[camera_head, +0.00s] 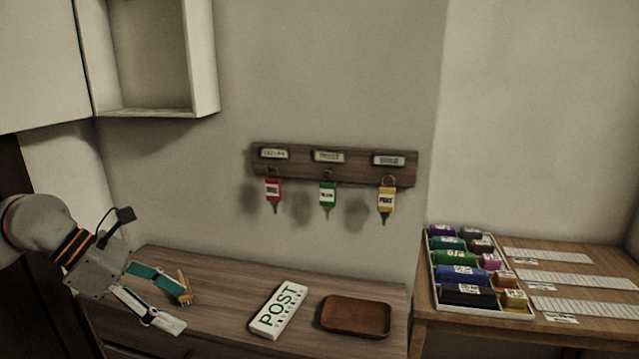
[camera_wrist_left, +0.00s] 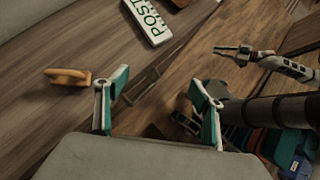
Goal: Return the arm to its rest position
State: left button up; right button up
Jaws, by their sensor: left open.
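My left gripper (camera_head: 178,307) is open and empty at the left in the head view, above the left end of the wooden dresser top (camera_head: 225,290). Its two teal and white fingers stand well apart, and they also show in the left wrist view (camera_wrist_left: 158,85). A small orange-tan object (camera_head: 185,289) appears just beyond one fingertip. In the left wrist view this object (camera_wrist_left: 68,76) lies on the wood outside the fingers, apart from them. My right gripper (camera_wrist_left: 232,51) shows small at the upper right of the left wrist view; its jaw opening is unclear.
A white POST block (camera_head: 279,310) and a brown tray (camera_head: 355,317) lie on the dresser. Red, green and yellow tagged keys hang from a wall rack (camera_head: 335,171). A box of coloured rolls (camera_head: 480,312) stands on the right table. An open cabinet (camera_head: 150,112) hangs upper left.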

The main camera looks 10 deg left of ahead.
pick_arm(q)
jog(key=w+d+r+n+t+h, duration=0.1)
jog(key=d+r+n+t+h, duration=0.35)
jog(key=d, duration=0.35)
jog(key=w+d+r+n+t+h, duration=0.1)
jog(key=d+r+n+t+h, duration=0.35)
jog(key=d, duration=0.35)
jog(key=a+f+n+t+y, duration=0.6)
jog(key=a+f+n+y, duration=1)
jog(key=n, duration=0.8)
jog(key=s+a+f+n+g+y, duration=0.3)
jog(key=s+f+n+g+y, duration=0.3)
jog(key=s+f+g, duration=0.85)
jog(key=s+d+f+n+t+h, duration=0.1)
jog(key=d+f+n+t+h, duration=0.3)
jog(key=d+f, duration=1.2)
jog(key=f+t+h, duration=0.1)
jog(key=t+h, duration=0.1)
jog(key=h, duration=0.2)
jog(key=shift+s+d+f+t, duration=0.15)
jog(key=shift+s+f+t, duration=0.1)
jog(key=shift+t, duration=0.1)
